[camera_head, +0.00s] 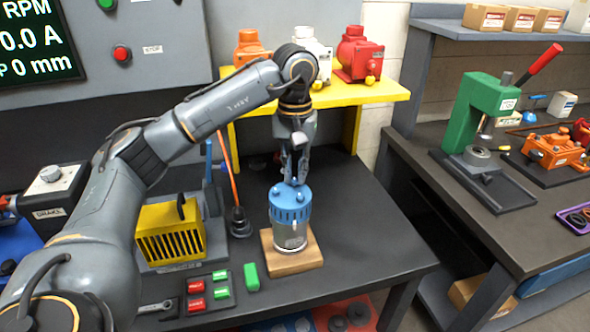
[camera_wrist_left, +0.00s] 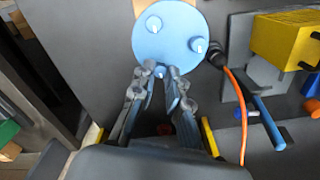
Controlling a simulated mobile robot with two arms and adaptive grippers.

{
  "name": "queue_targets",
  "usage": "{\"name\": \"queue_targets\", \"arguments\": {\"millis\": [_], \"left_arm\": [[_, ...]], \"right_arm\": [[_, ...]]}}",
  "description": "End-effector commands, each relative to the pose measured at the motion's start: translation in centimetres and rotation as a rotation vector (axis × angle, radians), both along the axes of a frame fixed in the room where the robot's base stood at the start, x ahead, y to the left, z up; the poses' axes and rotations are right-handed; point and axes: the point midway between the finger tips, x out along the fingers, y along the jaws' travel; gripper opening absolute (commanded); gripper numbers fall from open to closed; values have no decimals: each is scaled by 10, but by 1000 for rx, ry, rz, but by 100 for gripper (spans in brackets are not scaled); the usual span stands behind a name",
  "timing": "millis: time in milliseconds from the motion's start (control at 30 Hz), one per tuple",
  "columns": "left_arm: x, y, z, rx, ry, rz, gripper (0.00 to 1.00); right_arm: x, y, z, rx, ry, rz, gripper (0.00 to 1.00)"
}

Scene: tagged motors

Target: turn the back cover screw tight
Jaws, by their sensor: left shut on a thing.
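A motor with a silver body (camera_head: 291,238) stands upright on a wooden block (camera_head: 313,258) on the dark bench. Its blue back cover (camera_head: 290,205) is on top. In the left wrist view the round cover (camera_wrist_left: 172,38) shows three light-blue screws with white marks: one at upper left (camera_wrist_left: 153,23), one at right (camera_wrist_left: 198,45), and one near the edge (camera_wrist_left: 160,71). My left gripper (camera_head: 292,183) points down onto the cover; its fingertips (camera_wrist_left: 161,76) are shut on the screw near the edge, partly hiding it. My right gripper is in neither view.
A yellow slotted box (camera_head: 171,232), an orange cable (camera_head: 229,170), red and green tags (camera_head: 208,290) and a green block (camera_head: 251,277) are left of the motor. A yellow shelf (camera_head: 375,92) with motors stands behind. The bench right of the motor is clear.

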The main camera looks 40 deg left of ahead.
Motion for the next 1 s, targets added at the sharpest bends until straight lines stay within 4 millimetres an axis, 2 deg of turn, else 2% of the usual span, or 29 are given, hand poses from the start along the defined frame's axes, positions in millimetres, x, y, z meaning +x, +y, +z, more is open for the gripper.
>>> {"name": "queue_targets", "arguments": {"millis": [33, 167, 200, 300, 667, 1000], "left_arm": [[2, 1, 5, -2, -14, 4, 0], [2, 1, 5, -2, -14, 4, 0], [2, 1, 5, -2, -14, 5, 21], [2, 1, 4, -1, -11, 4, 38], [1, 0, 5, 0, -4, 2, 38], [1, 1, 55, 1, -9, 5, 38]], "right_arm": [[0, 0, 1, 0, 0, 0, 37], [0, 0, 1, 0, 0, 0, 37], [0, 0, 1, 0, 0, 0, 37], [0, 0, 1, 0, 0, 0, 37], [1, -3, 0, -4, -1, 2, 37], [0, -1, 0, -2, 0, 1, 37]]}}
